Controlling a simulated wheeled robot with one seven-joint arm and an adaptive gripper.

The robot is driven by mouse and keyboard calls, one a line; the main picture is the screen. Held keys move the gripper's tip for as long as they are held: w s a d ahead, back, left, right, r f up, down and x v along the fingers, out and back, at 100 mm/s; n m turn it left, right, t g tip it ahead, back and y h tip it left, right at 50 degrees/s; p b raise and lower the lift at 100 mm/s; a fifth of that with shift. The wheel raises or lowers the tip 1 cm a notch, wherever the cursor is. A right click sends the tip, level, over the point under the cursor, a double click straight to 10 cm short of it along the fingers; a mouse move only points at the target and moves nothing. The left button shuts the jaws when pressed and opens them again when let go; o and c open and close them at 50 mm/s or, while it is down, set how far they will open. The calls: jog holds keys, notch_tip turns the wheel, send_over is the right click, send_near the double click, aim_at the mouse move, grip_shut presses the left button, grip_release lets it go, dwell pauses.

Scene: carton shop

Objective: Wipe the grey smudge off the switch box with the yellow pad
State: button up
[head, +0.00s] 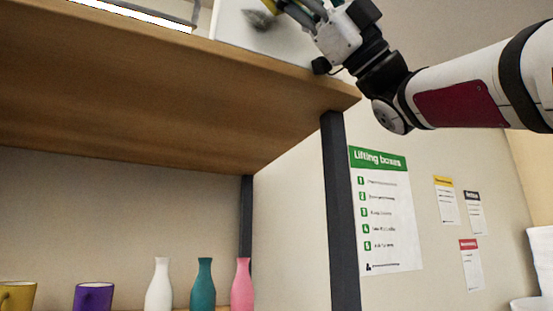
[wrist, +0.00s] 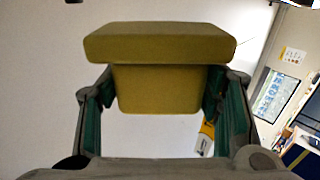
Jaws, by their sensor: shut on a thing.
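The switch box (head: 290,45) is a white panel above the wooden shelf board, cut off by the top of the head view. The grey smudge (head: 262,20) shows on its face, to the left of my gripper (head: 292,8). My gripper is shut on the yellow pad (wrist: 160,45), which sits between both fingers in the wrist view. In the head view only a small piece of the pad (head: 270,6) shows at the top edge, close to the smudge. I cannot tell whether the pad touches the box. The smudge cannot be made out in the wrist view.
The wooden shelf board (head: 170,100) runs below the box, on a dark post (head: 340,210). Below stand a yellow mug (head: 16,296), a purple mug (head: 93,296) and white (head: 159,285), teal (head: 203,285) and pink (head: 242,285) bottles. A poster (head: 385,215) hangs right.

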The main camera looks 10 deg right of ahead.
jog(key=shift+m, duration=0.3)
jog(key=shift+w+a+f+b, duration=0.1)
jog(key=shift+a+f+b, duration=0.1)
jog(key=shift+a, duration=0.7)
jog(key=shift+s+a+f+b, duration=0.1)
jog(key=shift+a+b, duration=0.1)
jog(key=shift+a, duration=0.75)
jog(key=shift+w+a+f+b, duration=0.1)
jog(key=shift+a+b, duration=0.1)
jog(key=shift+a, duration=0.7)
jog(key=shift+s+d+b, duration=0.25)
jog(key=shift+s+b, duration=0.05)
jog(key=shift+s, duration=0.65)
jog(key=shift+s+d+b, duration=0.25)
jog(key=shift+s+b, duration=0.1)
jog(key=shift+s, duration=0.65)
jog(key=shift+s+d+b, duration=0.25)
jog(key=shift+s+b, duration=0.05)
jog(key=shift+s, duration=0.65)
jog(key=s, duration=0.1)
jog(key=s+d+b, duration=0.1)
jog(key=s, duration=0.1)
jog(key=shift+a, duration=0.15)
